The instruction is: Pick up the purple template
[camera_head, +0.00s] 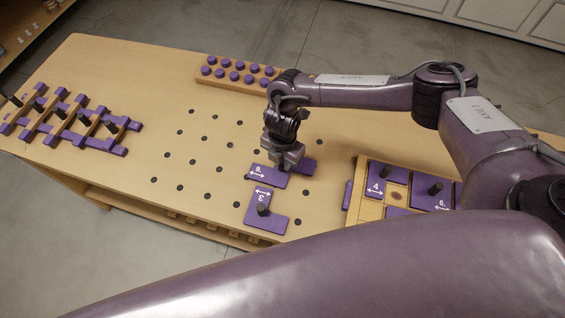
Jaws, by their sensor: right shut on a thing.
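My right gripper (284,162) is over the middle of the bench, pointing down. It is shut on a purple template (265,176) marked with a numeral and a double arrow. The gripper hides the middle of this template, and a purple part shows on its right side too. I cannot tell whether the template is touching the bench or just above it. A second purple template (262,222) with a dark peg lies just in front of it, close by. My left gripper is not in view.
The wooden bench (130,75) has rows of dark holes. A wooden tray (358,207) with several purple templates stands at right. A rack of purple knobs (237,72) is at the back. Interlocked purple and wooden strips (75,123) lie at left. The bench's back left is clear.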

